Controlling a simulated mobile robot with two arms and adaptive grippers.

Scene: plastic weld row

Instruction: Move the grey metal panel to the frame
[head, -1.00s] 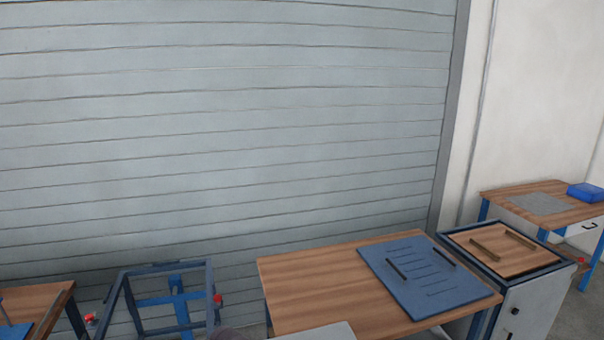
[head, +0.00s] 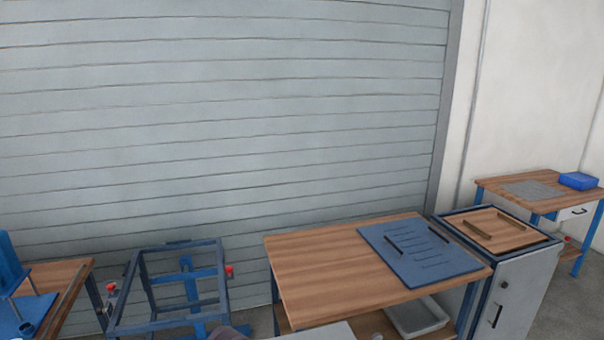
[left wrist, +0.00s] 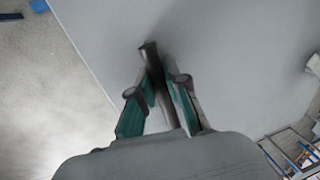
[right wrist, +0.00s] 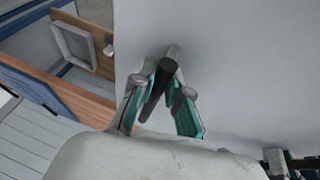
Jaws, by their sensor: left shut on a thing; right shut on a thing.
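The grey metal panel (left wrist: 225,60) fills much of the left wrist view as a flat grey sheet, and it also fills much of the right wrist view (right wrist: 220,60). A pale grey corner at the bottom of the head view (head: 318,333) looks like its edge. My left gripper (left wrist: 158,90) is shut on a dark bar handle on the panel. My right gripper (right wrist: 165,88) is shut on another dark bar handle on it. Neither gripper shows in the head view. The frame (head: 222,268), blue metal with red knobs, stands at the lower left, apart from the panel.
A wooden table (head: 325,270) with a blue slotted mat (head: 422,262) stands right of the frame, a grey tray (head: 418,318) beneath. A cabinet (head: 520,290) adjoins it. Another wooden table (head: 62,285) stands left of the frame. A grey shutter (head: 220,120) closes the back.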

